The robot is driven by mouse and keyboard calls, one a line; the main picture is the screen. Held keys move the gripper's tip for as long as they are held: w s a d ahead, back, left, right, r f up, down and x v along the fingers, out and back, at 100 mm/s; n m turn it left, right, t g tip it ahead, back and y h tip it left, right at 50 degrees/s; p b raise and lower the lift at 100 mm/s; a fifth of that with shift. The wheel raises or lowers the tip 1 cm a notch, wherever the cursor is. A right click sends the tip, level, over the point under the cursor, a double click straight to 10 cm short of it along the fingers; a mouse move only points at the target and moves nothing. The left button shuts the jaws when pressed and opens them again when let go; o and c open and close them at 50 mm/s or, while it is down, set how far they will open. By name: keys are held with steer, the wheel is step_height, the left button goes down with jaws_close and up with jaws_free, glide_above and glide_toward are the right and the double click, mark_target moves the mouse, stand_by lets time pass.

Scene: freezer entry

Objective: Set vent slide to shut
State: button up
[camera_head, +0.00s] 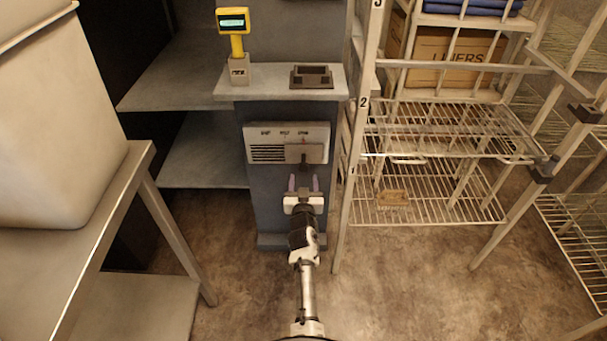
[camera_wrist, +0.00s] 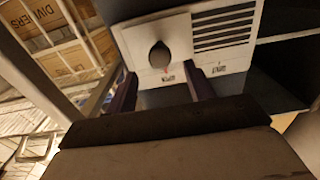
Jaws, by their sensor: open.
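The vent panel (camera_head: 262,138) is a pale plate on the front of the dark pedestal, with several dark louvre slots on its left. The labels are too small to read surely. In the wrist view the panel is turned over, and the slide's dark rounded knob (camera_wrist: 160,55) shows left of the slots. My gripper (camera_head: 303,184) is open and empty, its fingers pointing at the panel just below the slide. The fingertips (camera_wrist: 162,85) straddle the knob's line without visibly gripping it.
Above the panel is a ledge (camera_head: 250,92) with a yellow display stand (camera_head: 236,40) and a small brown tray (camera_head: 311,77). A wire rack (camera_head: 430,205) stands close on the right. A steel table (camera_head: 110,205) with a large bin is on the left. Floor between is clear.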

mark_target(303, 169)
steer(key=w+b, duration=0.2)
steer(key=w, duration=0.5)
steer(key=shift+r, duration=0.1)
steer(key=shift+a+b, duration=0.1)
steer(key=shift+b, duration=0.2)
jaws_close()
